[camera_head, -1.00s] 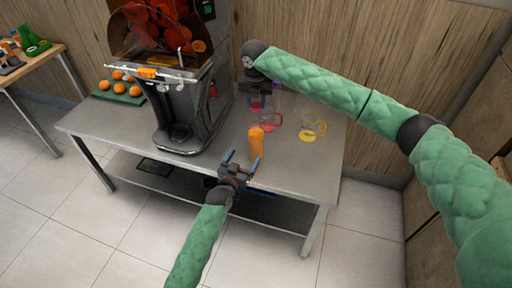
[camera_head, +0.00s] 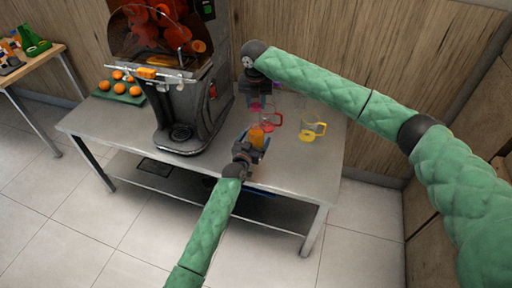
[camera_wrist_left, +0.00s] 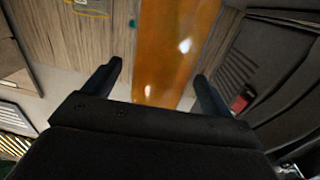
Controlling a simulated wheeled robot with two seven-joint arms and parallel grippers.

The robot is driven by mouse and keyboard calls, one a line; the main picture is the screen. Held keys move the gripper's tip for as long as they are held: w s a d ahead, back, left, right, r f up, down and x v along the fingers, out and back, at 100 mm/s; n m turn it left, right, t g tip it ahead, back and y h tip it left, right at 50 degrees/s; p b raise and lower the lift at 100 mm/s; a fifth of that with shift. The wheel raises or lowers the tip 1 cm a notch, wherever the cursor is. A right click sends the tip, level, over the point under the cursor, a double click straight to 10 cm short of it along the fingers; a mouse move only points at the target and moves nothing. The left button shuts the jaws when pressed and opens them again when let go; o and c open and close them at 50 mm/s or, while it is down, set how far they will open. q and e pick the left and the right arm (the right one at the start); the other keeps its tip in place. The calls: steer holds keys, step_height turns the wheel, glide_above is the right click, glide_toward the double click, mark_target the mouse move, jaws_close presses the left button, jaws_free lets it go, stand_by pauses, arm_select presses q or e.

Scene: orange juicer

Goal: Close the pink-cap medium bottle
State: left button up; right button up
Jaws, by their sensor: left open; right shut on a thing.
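An orange-filled bottle (camera_head: 257,134) stands near the front of the metal table. My left gripper (camera_head: 254,143) is open around it; in the left wrist view the bottle (camera_wrist_left: 172,50) rises between the two spread fingers (camera_wrist_left: 158,72). I cannot tell whether either finger touches it. My right gripper (camera_head: 258,101) is at the back of the table, shut on a small pink thing (camera_head: 256,106) that looks like the pink cap. The gripper partly hides it. The bottle's top is small in the head view, and I see no cap on it.
A red-pink cup (camera_head: 274,123) stands just behind the bottle, and a yellow cup (camera_head: 312,129) stands to its right. The juicer (camera_head: 190,110) is at the left, with oranges on a green tray (camera_head: 122,95).

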arm_select(q)
steer(key=shift+w+d, duration=0.2)
steer(key=shift+w, duration=0.25)
steer(key=c, duration=1.5)
arm_select(e)
glide_above(256, 123)
steer(key=shift+s+f, duration=0.1)
steer(key=shift+f, duration=2.35)
steer(key=shift+f, duration=0.1)
steer(key=shift+f, duration=0.8)
steer(key=shift+f, duration=0.6)
